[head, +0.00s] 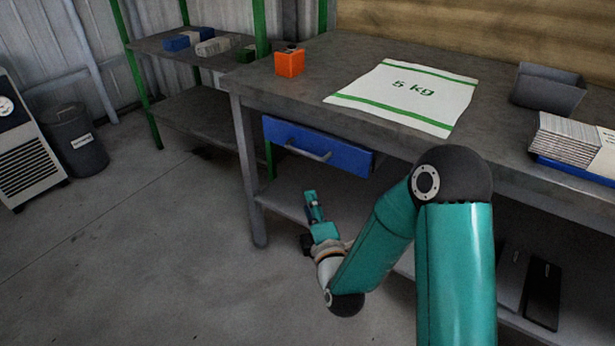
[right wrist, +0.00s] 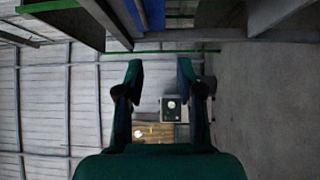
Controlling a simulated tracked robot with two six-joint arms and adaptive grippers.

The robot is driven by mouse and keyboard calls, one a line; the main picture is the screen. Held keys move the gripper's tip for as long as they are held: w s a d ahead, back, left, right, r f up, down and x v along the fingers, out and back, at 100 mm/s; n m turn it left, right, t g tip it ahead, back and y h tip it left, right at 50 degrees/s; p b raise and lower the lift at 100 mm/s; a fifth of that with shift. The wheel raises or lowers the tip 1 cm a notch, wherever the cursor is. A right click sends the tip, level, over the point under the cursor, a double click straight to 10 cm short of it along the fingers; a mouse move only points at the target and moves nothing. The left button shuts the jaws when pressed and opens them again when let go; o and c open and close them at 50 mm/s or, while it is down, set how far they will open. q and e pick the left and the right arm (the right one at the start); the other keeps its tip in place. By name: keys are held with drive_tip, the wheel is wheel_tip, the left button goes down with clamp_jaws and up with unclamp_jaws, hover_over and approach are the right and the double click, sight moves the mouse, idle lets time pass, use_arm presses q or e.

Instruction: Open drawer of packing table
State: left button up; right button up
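The packing table (head: 330,55) has a blue drawer (head: 345,155) under the left part of its top, with a grey bar handle (head: 308,153). The drawer looks shut, its front close to the table's frame. My right gripper (head: 311,200) is below the drawer and in front of the table, apart from the handle. In the right wrist view its two fingers (right wrist: 159,78) are spread with nothing between them. A blue strip at the top of that view (right wrist: 153,12) appears to be part of the drawer. My left gripper is not in view.
On the table are an orange box (head: 289,63), a white 5 kg sack (head: 410,95), a grey bin (head: 546,90) and a paper stack (head: 566,140). A lower shelf (head: 284,196) lies behind my right gripper. A green-framed rack (head: 160,45) stands left.

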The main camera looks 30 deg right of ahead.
sight(303, 153)
use_arm(q)
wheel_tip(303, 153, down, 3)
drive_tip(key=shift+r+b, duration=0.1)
drive_tip(key=shift+b, duration=0.8)
use_arm(e)
drive_tip(key=shift+n+t+h, duration=0.4)
drive_tip(key=shift+n+h, duration=0.1)
drive_tip(key=shift+h, duration=0.2)
drive_tip(key=x, duration=1.1)
drive_tip(key=d+x, duration=0.1)
drive_tip(key=x, duration=0.5)
drive_tip(key=shift+s+d+r, duration=0.15)
drive_tip(key=shift+s+r, duration=0.15)
drive_tip(key=shift+r, duration=0.1)
clamp_jaws()
